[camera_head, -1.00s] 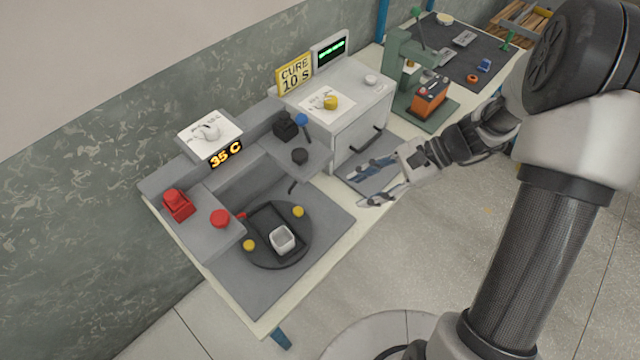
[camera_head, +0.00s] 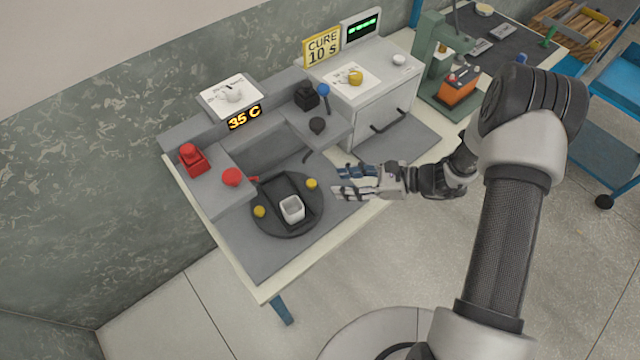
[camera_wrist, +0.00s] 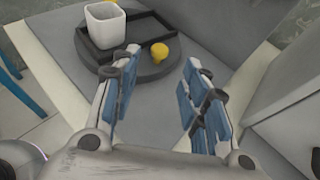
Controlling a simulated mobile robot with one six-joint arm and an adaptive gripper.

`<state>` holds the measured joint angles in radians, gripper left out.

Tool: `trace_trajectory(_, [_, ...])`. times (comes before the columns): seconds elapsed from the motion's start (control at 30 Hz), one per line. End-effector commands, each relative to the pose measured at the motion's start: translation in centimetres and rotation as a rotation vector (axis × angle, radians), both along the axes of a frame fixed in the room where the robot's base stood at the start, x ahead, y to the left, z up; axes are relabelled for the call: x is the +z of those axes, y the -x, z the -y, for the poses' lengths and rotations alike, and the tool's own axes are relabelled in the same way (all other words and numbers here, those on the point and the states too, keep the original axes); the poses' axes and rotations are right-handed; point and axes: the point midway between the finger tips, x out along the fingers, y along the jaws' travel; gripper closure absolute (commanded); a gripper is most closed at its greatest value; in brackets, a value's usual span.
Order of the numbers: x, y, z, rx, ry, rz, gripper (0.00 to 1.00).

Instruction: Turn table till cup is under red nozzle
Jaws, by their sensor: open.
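The dark round turntable (camera_head: 268,227) lies on the grey mat, with a black tray across it. A white square cup (camera_head: 292,209) stands upright in the tray, towards the front. Two yellow knobs (camera_head: 259,212) sit on opposite sides of the turntable; the right knob (camera_head: 312,183) is nearer my gripper. The red nozzle (camera_head: 252,180) points out below the red-capped ledge, behind and left of the cup, and the cup is not beneath it. My gripper (camera_head: 336,182) is open and empty, just right of the right knob. The wrist view shows the cup (camera_wrist: 105,24) and that knob (camera_wrist: 159,52) beyond the fingers.
A dark nozzle (camera_head: 307,157) hangs below the other ledge, behind the turntable. The mat front of the turntable is clear.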

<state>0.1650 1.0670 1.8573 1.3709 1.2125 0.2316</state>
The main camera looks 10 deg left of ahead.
Motion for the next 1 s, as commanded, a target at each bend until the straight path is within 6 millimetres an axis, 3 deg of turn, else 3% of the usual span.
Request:
trace_trajectory(0.2, [-1.9, -0.1, -4.3, 0.004, 0.001, 0.0, 0.59])
trace_trajectory(0.4, [-2.8, -0.3, -6.5, 0.002, 0.0, 0.0, 0.59])
trace_trajectory(0.8, [-2.9, -0.3, -7.1, 0.0, 0.0, 0.001, 0.59])
trace_trajectory(1.0, [-2.9, -0.3, -7.1, 0.0, 0.0, 0.001, 0.72])
